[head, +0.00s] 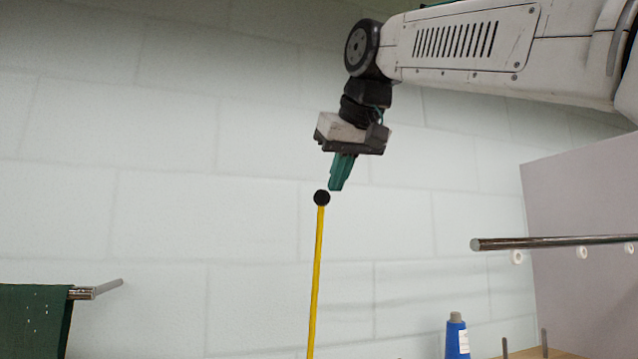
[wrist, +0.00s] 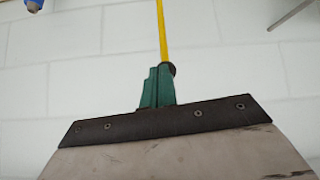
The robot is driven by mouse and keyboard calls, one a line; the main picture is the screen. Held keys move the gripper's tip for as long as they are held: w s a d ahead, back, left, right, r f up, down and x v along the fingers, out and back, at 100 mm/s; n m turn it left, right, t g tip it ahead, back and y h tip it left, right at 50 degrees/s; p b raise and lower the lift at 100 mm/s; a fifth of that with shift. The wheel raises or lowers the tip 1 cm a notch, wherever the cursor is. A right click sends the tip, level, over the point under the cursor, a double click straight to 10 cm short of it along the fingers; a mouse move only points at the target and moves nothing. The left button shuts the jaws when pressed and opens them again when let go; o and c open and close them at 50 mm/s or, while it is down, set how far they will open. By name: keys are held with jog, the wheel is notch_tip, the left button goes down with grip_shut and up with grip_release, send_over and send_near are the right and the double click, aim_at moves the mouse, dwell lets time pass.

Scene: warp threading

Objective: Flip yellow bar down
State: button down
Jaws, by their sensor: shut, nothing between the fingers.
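The yellow bar (head: 317,275) stands nearly upright in the head view, with a black ball (head: 322,198) at its top end. Its lower end is out of the frame. My gripper (head: 336,188) has green fingers, points down and is shut and empty. Its fingertips are just above and slightly right of the ball in the head view; I cannot tell whether they touch. In the wrist view the yellow bar (wrist: 162,35) runs up from behind the green fingers (wrist: 158,75), and the ball (wrist: 170,69) is partly hidden beside them.
A metal rod (head: 560,242) with white rings is at the right, in front of a grey panel (head: 585,200). A blue spool (head: 457,337) stands at the lower right near short pegs. Green cloth (head: 35,318) hangs by a metal bar (head: 97,290) at the lower left.

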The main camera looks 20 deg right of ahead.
notch_tip(320, 180, up, 8)
jog(key=w+a+t, duration=0.1)
jog(key=shift+w+a+r+t, duration=0.2)
jog(key=shift+w+a+t, duration=0.05)
jog(key=shift+w+t, duration=0.15)
jog(key=w+f, duration=0.3)
jog(key=f, duration=0.1)
jog(key=w+f, duration=0.2)
jog(key=f, duration=0.1)
jog(key=shift+w, duration=0.35)
jog(key=shift+s+f, duration=0.3)
jog(key=shift+f, duration=0.2)
jog(key=shift+s+f, duration=0.1)
jog(key=shift+s, duration=0.1)
